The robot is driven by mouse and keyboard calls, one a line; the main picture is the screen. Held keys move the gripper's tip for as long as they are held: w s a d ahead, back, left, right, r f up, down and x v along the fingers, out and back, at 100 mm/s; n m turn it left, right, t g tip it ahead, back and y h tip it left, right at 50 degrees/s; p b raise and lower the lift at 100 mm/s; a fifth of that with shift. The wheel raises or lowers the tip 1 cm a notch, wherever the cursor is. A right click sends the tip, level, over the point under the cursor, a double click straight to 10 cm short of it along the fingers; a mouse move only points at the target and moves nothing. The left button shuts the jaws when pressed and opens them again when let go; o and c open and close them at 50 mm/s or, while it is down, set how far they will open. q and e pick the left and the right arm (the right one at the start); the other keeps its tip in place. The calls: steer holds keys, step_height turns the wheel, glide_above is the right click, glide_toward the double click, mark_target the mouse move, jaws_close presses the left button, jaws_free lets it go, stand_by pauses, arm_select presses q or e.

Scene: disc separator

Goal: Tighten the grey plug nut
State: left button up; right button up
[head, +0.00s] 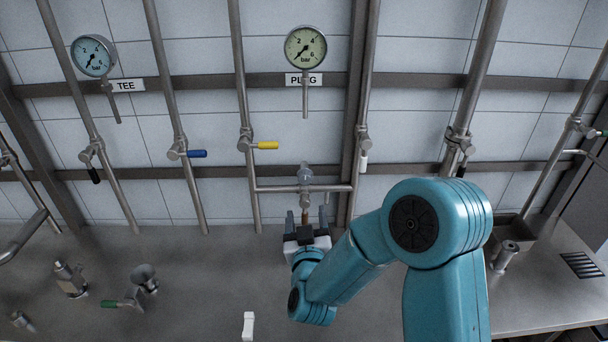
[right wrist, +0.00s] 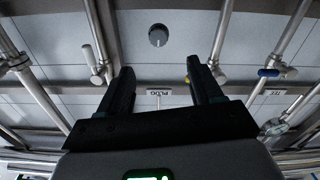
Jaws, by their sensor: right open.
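The grey plug nut (head: 305,172) sits on the horizontal pipe below the gauge marked PLUG in the head view. In the right wrist view, whose picture is upside down, a round dark grey nut face (right wrist: 158,36) with a pale mark shows beyond the fingers. My right gripper (head: 304,216) is below the nut in the head view, with its fingers pointing towards the wall. In the wrist view its fingers (right wrist: 160,72) are apart, with nothing held between them. The nut appears clear of both fingertips. My left gripper is not in view.
The PLUG gauge (head: 305,47) and TEE gauge (head: 93,56) hang on the wall. Yellow (head: 267,145), blue (head: 197,154) and white (head: 363,161) valve handles stick out from upright pipes near the nut. Loose fittings, including a funnel-shaped one (head: 144,276), stand on the bench's left.

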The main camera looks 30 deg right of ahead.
mark_target(305, 181)
steer(key=p+x, duration=0.5)
steer(key=x, duration=1)
steer(key=shift+s+d, duration=0.2)
steer(key=shift+w, duration=0.25)
steer(key=shift+d, duration=0.15)
steer(key=shift+s, duration=0.1)
steer(key=c, duration=1)
steer(key=shift+c, duration=0.2)
